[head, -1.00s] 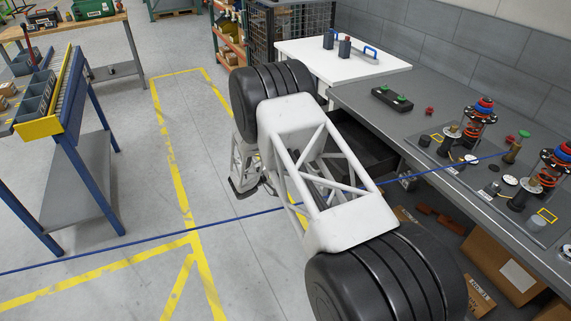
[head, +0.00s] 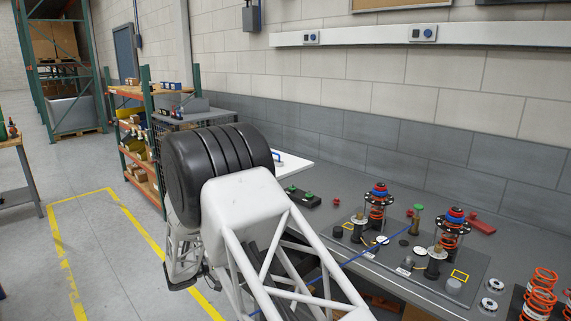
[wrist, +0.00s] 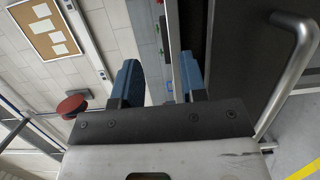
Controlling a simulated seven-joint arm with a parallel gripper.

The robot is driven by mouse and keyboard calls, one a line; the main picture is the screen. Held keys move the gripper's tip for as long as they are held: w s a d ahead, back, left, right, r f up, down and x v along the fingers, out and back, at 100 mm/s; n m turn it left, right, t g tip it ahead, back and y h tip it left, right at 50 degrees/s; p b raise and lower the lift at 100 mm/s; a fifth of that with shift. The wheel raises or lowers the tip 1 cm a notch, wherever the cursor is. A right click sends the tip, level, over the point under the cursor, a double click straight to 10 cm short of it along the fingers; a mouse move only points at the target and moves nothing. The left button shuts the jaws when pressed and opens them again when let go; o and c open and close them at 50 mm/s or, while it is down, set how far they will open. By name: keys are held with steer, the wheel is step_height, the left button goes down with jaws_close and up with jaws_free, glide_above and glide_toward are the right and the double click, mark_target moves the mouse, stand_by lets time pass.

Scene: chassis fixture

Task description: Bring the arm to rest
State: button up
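My arm (head: 232,208), with white lattice links and a large black ribbed joint, fills the lower middle of the head view. Its lower end hangs over the floor at the left of the bench, and its fingers cannot be made out there. In the wrist view my gripper (wrist: 158,84) shows two blue fingers standing apart, with nothing held between them. A dark panel with a metal bar handle (wrist: 292,75) is close by on the right of that view. I cannot tell the gap between it and the fingers.
The grey bench (head: 335,225) runs along the wall at right. It carries two spring assemblies (head: 376,205) (head: 449,235), loose orange springs (head: 541,290) and a black box with green buttons (head: 303,197). Shelving (head: 137,135) stands behind. Yellow-lined floor (head: 95,225) at left is clear.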

steer(key=s+d+r+m+g+y, duration=0.1)
steer(key=s+d+r+g+y, duration=0.15)
steer(key=s+d+r, duration=0.5)
steer(key=s+d+r+m+g+y, duration=0.25)
steer(key=s+d+r, duration=0.25)
steer(key=d+r, duration=0.55)
steer(key=s+d+r+m+g+y, duration=0.1)
steer(key=s+d+r+g, duration=0.2)
steer(key=s+d+r, duration=0.45)
steer(key=s+d+r+m+t+y, duration=0.1)
steer(key=s+d+r+y, duration=0.25)
steer(key=s, duration=0.65)
steer(key=s+d+r+t+y, duration=0.2)
steer(key=s+d+y, duration=0.15)
steer(key=s, duration=0.75)
steer(key=s+d+r+m+t+y, duration=0.1)
steer(key=s+d+r+y, duration=0.2)
steer(key=s, duration=0.7)
step_height(320, 180, down, 10)
steer(key=w+d+g+h, duration=0.1)
steer(key=g, duration=0.1)
steer(key=shift+w+d+r+g, duration=0.15)
steer(key=shift+d+r+g, duration=0.1)
steer(key=shift+g, duration=0.05)
